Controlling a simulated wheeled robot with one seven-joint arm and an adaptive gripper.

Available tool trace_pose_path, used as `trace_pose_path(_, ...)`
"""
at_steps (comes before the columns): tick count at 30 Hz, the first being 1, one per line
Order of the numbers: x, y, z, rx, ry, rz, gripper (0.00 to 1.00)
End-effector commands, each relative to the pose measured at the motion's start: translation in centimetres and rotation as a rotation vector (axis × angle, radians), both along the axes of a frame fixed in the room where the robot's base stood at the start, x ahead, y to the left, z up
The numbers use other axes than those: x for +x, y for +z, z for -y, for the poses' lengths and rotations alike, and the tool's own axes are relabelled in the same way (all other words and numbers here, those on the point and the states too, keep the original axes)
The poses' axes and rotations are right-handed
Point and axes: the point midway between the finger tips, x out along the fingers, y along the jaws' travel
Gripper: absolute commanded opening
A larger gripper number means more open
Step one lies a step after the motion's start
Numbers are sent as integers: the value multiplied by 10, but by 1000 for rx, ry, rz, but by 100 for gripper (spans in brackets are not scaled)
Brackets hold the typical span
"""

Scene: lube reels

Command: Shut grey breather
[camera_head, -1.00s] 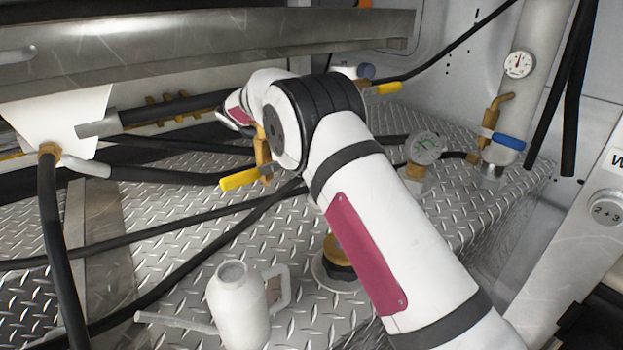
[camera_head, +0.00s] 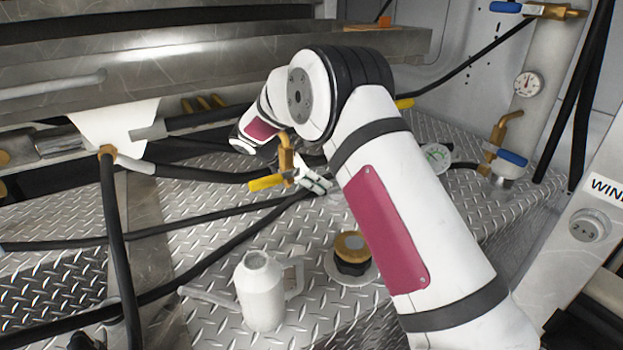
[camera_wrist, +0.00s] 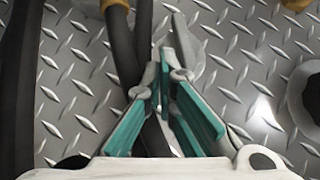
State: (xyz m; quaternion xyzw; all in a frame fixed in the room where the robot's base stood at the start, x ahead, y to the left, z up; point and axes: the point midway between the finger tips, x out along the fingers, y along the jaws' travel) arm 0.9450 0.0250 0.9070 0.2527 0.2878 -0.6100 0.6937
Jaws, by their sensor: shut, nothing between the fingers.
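I cannot single out a clearly grey breather. A round filler or breather cap (camera_head: 350,252), brass on top and black below, sits on a pale flange on the tread-plate top, left of my forearm. My gripper (camera_head: 314,181) shows small and partly hidden behind my arm, low near the yellow-handled valve. In the wrist view my gripper (camera_wrist: 163,72) has its teal-padded fingers together and empty, above the tread plate and over black hoses (camera_wrist: 125,50). A pale round flange (camera_wrist: 303,100) with a dark centre is cut off at the right edge there.
A brass valve with a yellow handle (camera_head: 267,182) stands left of the gripper. A white jug (camera_head: 262,292) stands in front. Black hoses (camera_head: 200,212) cross the plate. A blue-handled valve (camera_head: 511,157) and a gauge (camera_head: 528,84) are at right. A grey knob (camera_head: 590,225) sits far right.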

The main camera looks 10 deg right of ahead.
Motion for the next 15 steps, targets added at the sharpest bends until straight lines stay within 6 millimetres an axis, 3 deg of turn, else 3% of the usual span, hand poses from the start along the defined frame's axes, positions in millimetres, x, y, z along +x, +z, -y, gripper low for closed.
trace_pose_path(9, -9, 4, 3, 0, 194, -2, 0)
trace_pose_path(15, -17, -1, -36, -1, 192, 0, 0)
